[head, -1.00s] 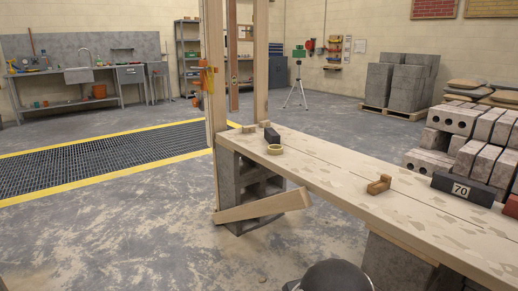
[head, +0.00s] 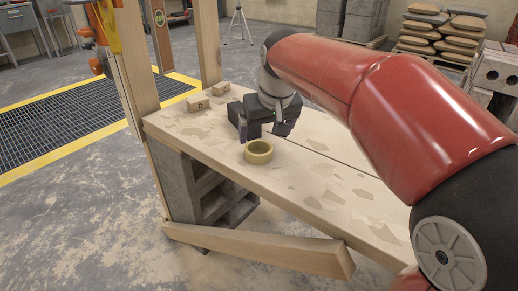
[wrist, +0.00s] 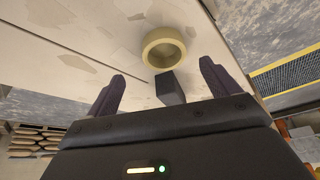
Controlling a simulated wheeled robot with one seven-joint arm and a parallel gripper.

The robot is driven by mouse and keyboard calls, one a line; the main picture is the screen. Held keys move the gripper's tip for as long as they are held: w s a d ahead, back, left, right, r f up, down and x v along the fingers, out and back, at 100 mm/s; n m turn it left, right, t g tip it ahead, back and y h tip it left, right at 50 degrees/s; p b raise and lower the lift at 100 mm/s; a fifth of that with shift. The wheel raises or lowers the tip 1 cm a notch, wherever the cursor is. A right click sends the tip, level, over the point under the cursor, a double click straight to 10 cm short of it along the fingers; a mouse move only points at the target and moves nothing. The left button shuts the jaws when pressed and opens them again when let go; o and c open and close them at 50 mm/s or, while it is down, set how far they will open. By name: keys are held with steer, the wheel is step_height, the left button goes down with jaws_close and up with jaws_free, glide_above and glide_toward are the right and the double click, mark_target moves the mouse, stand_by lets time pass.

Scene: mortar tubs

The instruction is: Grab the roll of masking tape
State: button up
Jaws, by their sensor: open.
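The roll of masking tape (head: 259,158) is a pale yellow ring lying flat on the plank bench (head: 300,195), near its front edge. It also shows in the wrist view (wrist: 166,62), beyond my fingertips. My gripper (head: 264,131) is open just behind the tape, low over the bench, with its fingers apart and not around the roll. In the wrist view my gripper (wrist: 161,74) has a small dark block (wrist: 170,88) between its two fingers, short of the tape. I cannot tell whether the fingers touch that block.
Two small wooden blocks (head: 198,103) lie left of my gripper, near the timber posts (head: 206,40). A slanting board (head: 255,250) is below the bench's front edge, by grey hollow blocks (head: 180,185). The bench around the tape's front and right is clear.

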mark_target(260, 145)
steer(key=x, duration=0.6)
steer(key=shift+s+a+f+b, duration=0.1)
steer(key=shift+s+a+b, duration=0.05)
steer(key=shift+a+b, duration=0.2)
steer(key=shift+c, duration=0.3)
steer(key=c, duration=1)
steer(key=shift+c, duration=0.2)
